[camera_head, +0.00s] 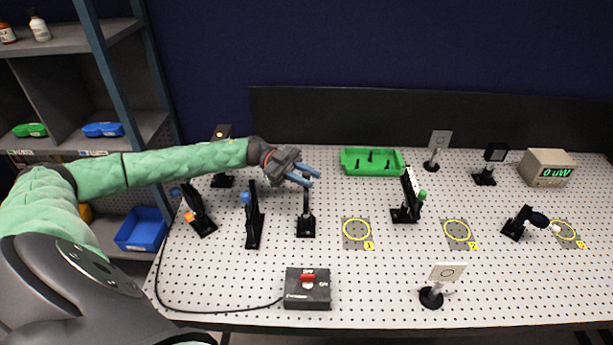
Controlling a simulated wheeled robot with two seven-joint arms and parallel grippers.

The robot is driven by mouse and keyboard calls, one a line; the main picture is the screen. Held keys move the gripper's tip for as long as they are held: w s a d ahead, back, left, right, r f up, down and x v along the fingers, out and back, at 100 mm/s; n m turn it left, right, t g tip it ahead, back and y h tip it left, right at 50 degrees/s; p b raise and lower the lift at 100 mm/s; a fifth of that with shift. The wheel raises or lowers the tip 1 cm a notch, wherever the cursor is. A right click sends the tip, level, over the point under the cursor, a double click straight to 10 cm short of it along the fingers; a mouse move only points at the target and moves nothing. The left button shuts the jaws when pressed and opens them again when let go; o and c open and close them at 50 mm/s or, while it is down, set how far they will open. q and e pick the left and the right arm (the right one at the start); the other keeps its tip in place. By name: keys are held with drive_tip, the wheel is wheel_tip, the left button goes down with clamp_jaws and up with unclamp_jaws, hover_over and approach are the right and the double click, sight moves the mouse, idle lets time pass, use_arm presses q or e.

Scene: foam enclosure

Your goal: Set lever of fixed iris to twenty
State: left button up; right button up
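My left arm reaches in from the left over the board. Its gripper (315,179) has two blue fingers with a gap between them, so it looks open. The fingers are at the top of a slim black stand (306,222), which looks like the fixed iris. The gripper covers the stand's upper part, so its lever and scale cannot be read. I cannot tell whether the fingers touch it. My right gripper is not in view.
Two black mounts (254,220) (200,215) stand left of it. A switch box (307,291) with a red switch is in front. A green tray (372,162), a tilted mount (407,202), a white card (447,272) and a meter (548,168) stand to the right.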

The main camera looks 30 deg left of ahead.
use_arm(q)
clamp_jaws()
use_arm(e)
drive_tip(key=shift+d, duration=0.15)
use_arm(q)
drive_tip(key=shift+s, duration=0.1)
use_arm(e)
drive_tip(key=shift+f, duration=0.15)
use_arm(q)
drive_tip(key=shift+s+d+m+b, duration=0.1)
drive_tip(key=shift+m+b, duration=0.2)
drive_tip(key=shift+b, duration=0.1)
drive_tip(key=shift+s+d+y, duration=0.1)
drive_tip(key=shift+s+y, duration=0.05)
drive_tip(key=shift+y, duration=0.15)
drive_tip(key=shift+r+m, duration=0.1)
drive_tip(key=shift+m, duration=0.2)
drive_tip(key=o, duration=0.7)
unclamp_jaws()
drive_tip(key=shift+c, duration=0.2)
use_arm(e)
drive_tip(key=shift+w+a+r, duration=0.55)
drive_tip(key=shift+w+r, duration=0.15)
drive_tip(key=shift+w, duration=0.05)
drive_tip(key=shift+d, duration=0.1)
